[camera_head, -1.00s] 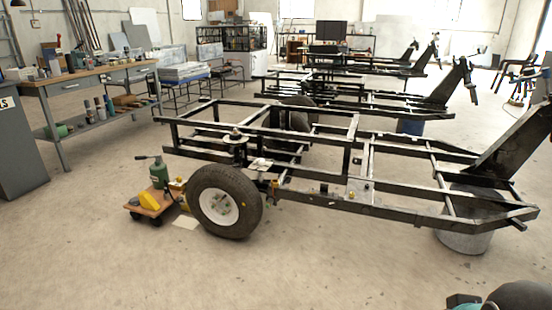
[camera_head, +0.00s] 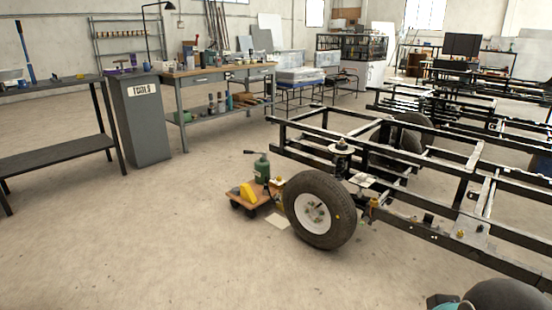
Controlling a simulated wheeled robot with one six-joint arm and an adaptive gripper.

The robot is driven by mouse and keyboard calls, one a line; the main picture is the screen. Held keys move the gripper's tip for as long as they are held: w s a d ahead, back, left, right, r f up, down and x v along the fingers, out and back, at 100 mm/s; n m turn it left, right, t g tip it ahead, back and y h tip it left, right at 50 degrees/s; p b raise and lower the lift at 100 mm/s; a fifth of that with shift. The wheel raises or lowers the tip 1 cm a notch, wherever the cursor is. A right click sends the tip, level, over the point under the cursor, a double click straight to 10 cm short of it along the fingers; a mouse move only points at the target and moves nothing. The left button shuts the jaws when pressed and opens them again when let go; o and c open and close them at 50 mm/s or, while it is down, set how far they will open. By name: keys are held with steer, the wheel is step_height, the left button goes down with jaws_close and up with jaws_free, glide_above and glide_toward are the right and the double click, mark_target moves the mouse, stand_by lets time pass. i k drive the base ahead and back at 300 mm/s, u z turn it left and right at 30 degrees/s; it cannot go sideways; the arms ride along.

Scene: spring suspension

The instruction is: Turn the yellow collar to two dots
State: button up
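A black metal trailer frame (camera_head: 437,217) stands at the right with a black tyre (camera_head: 339,238) on a white rim at its near corner. A round spring-mount part (camera_head: 341,147) sits on the frame above the wheel. A small yellow part (camera_head: 374,203) shows just right of the tyre; I cannot tell whether it is the yellow collar, and no dots can be made out. My gripper is not in view; only a dark rounded part of my own arm shows at the bottom right.
A low wooden dolly (camera_head: 242,201) with a green jack (camera_head: 262,169) and a yellow wedge (camera_head: 248,192) stands left of the tyre. A grey tool cabinet (camera_head: 142,130), a dark bench (camera_head: 52,156) and a workbench (camera_head: 228,82) stand behind. The floor at front left is clear.

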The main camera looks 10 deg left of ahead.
mark_target(334, 161)
steer(key=u, duration=0.25)
steer(key=i, duration=1.3)
steer(key=z, duration=0.7)
